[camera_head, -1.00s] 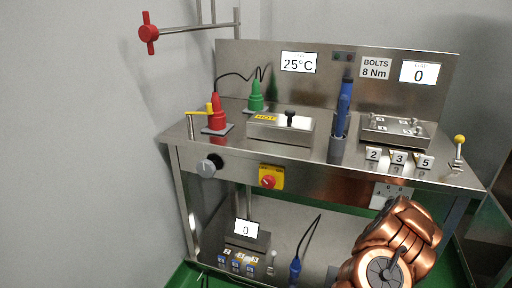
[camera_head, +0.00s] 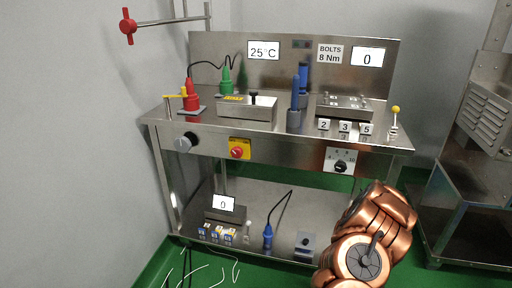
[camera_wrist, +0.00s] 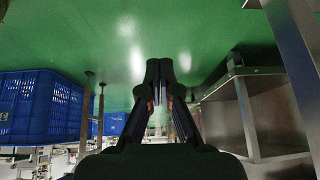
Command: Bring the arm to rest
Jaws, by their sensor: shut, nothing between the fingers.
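My copper-coloured arm (camera_head: 368,240) is folded in the lower right of the head view, in front of the bench's right end and apart from it. My gripper does not show in the head view. In the wrist view my gripper (camera_wrist: 159,66) has its dark fingers together at the tips, with nothing held between them. The wrist picture looks upside down, with the green floor at the top.
A steel bench (camera_head: 270,138) carries red (camera_head: 192,96) and green (camera_head: 227,80) tools, blue tools (camera_head: 295,95) and a bolt block (camera_head: 343,106). A steel cabinet (camera_head: 470,185) stands at right. Blue crates (camera_wrist: 38,105) show in the wrist view. Loose white cords lie on the green floor.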

